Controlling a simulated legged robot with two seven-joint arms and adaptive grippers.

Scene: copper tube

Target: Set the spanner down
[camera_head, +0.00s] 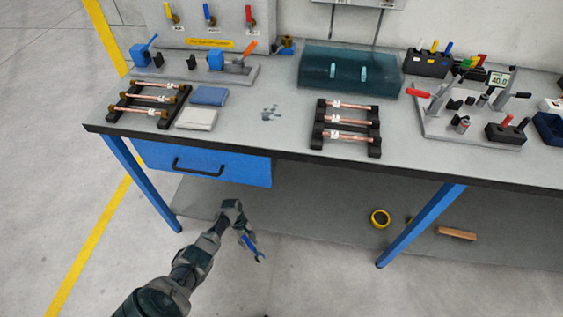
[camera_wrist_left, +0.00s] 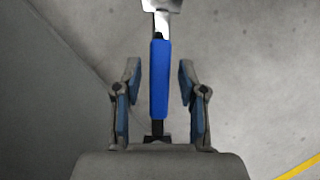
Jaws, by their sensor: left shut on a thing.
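The spanner (camera_head: 252,246) has a blue handle and a metal head, and my left gripper (camera_head: 245,232) holds it. In the head view it hangs over the floor in front of the workbench, its open end pointing down and to the right. In the left wrist view the blue handle (camera_wrist_left: 160,80) runs lengthwise between the two fingers, with the metal head beyond them at the top edge. Gaps show there beside the handle, and the exact contact is hidden. The workbench top (camera_head: 270,130) is grey. My right gripper is out of view.
Two black racks with copper tubes (camera_head: 345,120) stand on the bench, the other at left. Grey and blue cloths (camera_head: 209,96), a teal case (camera_head: 350,72) and a tool fixture (camera_head: 470,122) are there too. A blue drawer (camera_head: 205,163) hangs below.

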